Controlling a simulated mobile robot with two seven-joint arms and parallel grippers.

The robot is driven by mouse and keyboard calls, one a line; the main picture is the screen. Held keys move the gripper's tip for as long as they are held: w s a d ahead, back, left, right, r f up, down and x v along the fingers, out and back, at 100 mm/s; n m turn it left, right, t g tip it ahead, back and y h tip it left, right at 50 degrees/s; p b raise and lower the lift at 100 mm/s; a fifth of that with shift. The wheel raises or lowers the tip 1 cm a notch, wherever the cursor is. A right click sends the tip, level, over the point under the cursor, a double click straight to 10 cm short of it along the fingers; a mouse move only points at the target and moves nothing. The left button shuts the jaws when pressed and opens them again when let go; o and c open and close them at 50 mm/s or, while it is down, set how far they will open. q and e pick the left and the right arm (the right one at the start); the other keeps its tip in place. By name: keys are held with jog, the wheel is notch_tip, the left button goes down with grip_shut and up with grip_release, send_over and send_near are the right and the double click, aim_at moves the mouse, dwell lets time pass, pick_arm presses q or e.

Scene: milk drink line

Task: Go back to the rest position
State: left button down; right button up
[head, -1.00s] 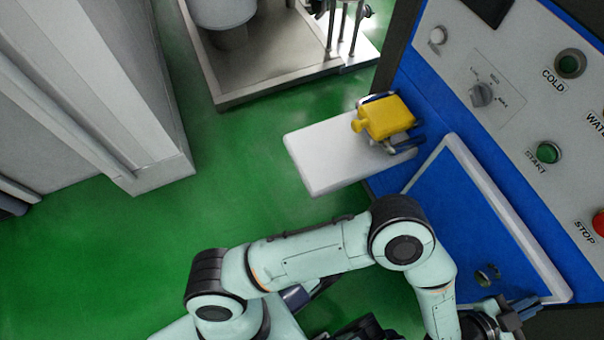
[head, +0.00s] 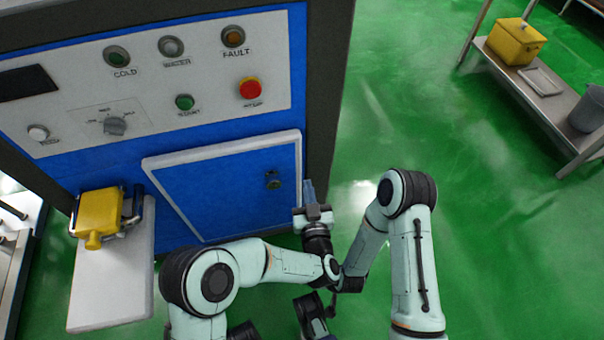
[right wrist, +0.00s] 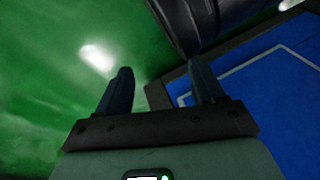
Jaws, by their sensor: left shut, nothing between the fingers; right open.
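My left gripper (head: 309,190) shows in the head view in front of the right edge of the blue machine. Its blue fingers are together and point up in the picture, with nothing between them. My right arm bends in from the lower right, and its forearm crosses close to the left wrist. In the right wrist view my right gripper (right wrist: 161,70) is open, its two dark fingers apart with nothing between them. The green floor and part of a blue panel show beyond it. In the head view the right hand is hard to make out among dark parts near the bottom.
The machine's control panel (head: 205,72) has buttons and a knob. Below it is a blue door (head: 230,185) with a pale frame. A yellow container (head: 100,212) sits at a white shelf (head: 108,290) on the left. A metal table (head: 530,95) stands far right. Green floor lies between.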

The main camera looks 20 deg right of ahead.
pick_arm(q)
jog(key=shift+d+v, duration=0.1)
jog(key=shift+v, duration=1)
jog(key=shift+d+v, duration=0.15)
jog(key=shift+v, duration=0.95)
pick_arm(e)
jog(key=shift+s+a+r, duration=0.2)
jog(key=shift+s, duration=0.15)
jog(key=shift+s+a+r, duration=0.15)
jog(key=shift+s, duration=0.2)
pick_arm(q)
jog(key=shift+s, duration=0.1)
